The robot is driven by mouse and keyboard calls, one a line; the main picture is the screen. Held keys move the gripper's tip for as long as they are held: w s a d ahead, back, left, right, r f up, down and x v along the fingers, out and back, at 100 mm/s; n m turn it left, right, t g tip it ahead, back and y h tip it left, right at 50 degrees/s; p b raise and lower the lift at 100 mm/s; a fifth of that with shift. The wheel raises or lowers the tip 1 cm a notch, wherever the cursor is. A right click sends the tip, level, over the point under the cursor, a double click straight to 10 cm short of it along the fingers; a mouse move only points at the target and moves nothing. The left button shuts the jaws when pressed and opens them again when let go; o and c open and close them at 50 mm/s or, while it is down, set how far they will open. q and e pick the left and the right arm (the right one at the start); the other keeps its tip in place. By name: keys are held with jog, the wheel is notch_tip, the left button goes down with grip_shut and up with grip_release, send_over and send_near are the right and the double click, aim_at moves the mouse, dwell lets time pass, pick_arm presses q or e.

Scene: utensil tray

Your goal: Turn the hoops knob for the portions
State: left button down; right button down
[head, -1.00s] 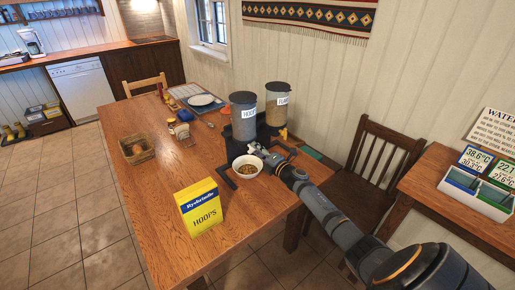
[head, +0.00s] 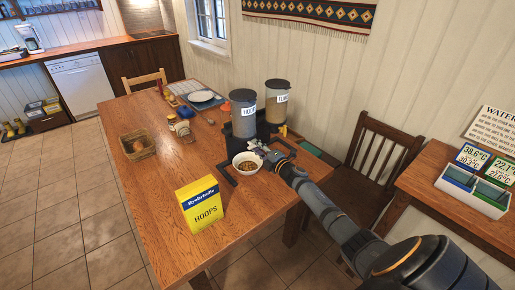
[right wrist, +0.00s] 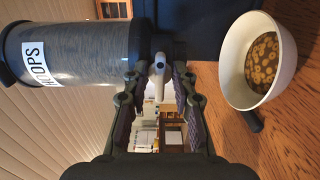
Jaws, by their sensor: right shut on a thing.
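The hoops dispenser (head: 243,120) is a grey-looking clear cylinder with a dark lid, standing on the table. Its label also shows sideways in the right wrist view (right wrist: 34,52). My right gripper (head: 259,148) is at the front of its base. In the right wrist view my gripper (right wrist: 158,80) is shut on the pale hoops knob (right wrist: 159,68), between its two fingers. A white bowl (head: 236,160) with small brown hoops in it stands just in front of the dispenser. The bowl is at the right in the wrist view (right wrist: 233,75). My left gripper is not in view.
A second dispenser (head: 277,100) stands right beside the hoops one. A yellow hoops box (head: 200,206) stands at the table's front. A basket (head: 137,146), small jars (head: 182,128) and a plate (head: 200,97) are further left and back. A chair (head: 378,155) is at the right.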

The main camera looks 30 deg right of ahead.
jog(key=c, duration=1.4)
grip_release()
jog(key=s, duration=0.8)
jog(key=s+d, duration=0.1)
jog(key=s, duration=0.3)
